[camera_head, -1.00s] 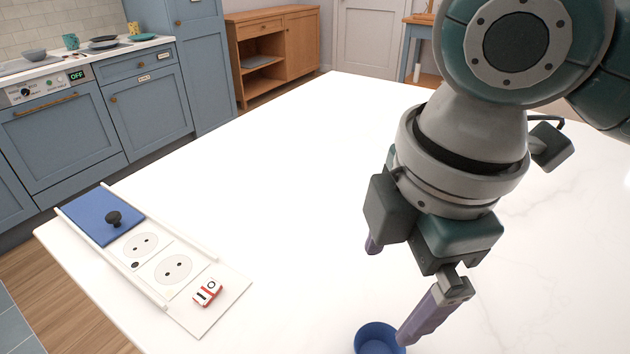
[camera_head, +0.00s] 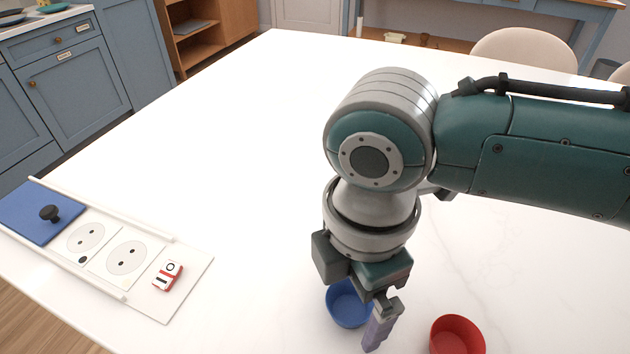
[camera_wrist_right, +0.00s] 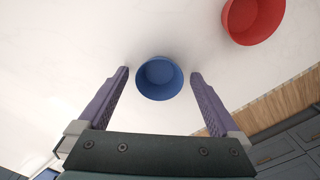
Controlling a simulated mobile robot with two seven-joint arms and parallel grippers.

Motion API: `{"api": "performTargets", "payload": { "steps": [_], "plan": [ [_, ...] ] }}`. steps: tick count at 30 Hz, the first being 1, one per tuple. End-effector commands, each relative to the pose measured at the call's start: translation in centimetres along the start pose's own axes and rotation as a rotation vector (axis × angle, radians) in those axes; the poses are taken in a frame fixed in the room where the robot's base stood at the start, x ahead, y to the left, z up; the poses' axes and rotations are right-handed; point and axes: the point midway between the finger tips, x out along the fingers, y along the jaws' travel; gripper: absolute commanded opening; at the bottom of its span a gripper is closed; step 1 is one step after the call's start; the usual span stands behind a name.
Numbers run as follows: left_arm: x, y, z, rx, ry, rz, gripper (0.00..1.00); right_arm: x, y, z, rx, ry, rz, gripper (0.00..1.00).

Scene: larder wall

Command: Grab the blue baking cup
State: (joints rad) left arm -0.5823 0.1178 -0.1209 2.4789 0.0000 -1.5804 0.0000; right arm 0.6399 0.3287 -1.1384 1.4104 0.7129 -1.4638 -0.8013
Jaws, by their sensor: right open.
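The blue baking cup (camera_head: 346,306) stands upright on the white table, partly hidden by my right gripper (camera_head: 356,322) in the head view. In the right wrist view the blue cup (camera_wrist_right: 160,78) shows between the fingertips of my right gripper (camera_wrist_right: 160,73), with a gap on either side. The gripper is open, empty and points down at the cup. I cannot tell how far the fingertips are above the table. In the head view only one finger shows clearly. My left gripper is not in view.
A red cup (camera_head: 456,337) stands to the right of the blue one; it also shows in the right wrist view (camera_wrist_right: 252,18). The table's middle is clear.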

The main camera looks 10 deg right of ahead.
Motion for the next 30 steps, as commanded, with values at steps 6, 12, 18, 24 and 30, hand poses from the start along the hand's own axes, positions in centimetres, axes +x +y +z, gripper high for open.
{"api": "performTargets", "payload": {
  "steps": [6,12,18,24,30],
  "plan": [
    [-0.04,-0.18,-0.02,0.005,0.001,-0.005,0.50,-0.04,0.00,0.00,0.000,0.000,0.000,0.93],
    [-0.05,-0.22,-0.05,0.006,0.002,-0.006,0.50,-0.05,0.00,0.02,0.000,-0.001,0.000,0.70],
    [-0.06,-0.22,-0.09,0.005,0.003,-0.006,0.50,-0.06,0.00,0.02,0.000,-0.001,0.000,0.48],
    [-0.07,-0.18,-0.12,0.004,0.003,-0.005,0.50,-0.07,0.00,0.03,0.000,-0.001,0.000,0.25],
    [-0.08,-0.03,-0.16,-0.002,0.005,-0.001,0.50,-0.07,0.01,0.02,0.000,-0.001,0.000,0.16]
  ]
}}
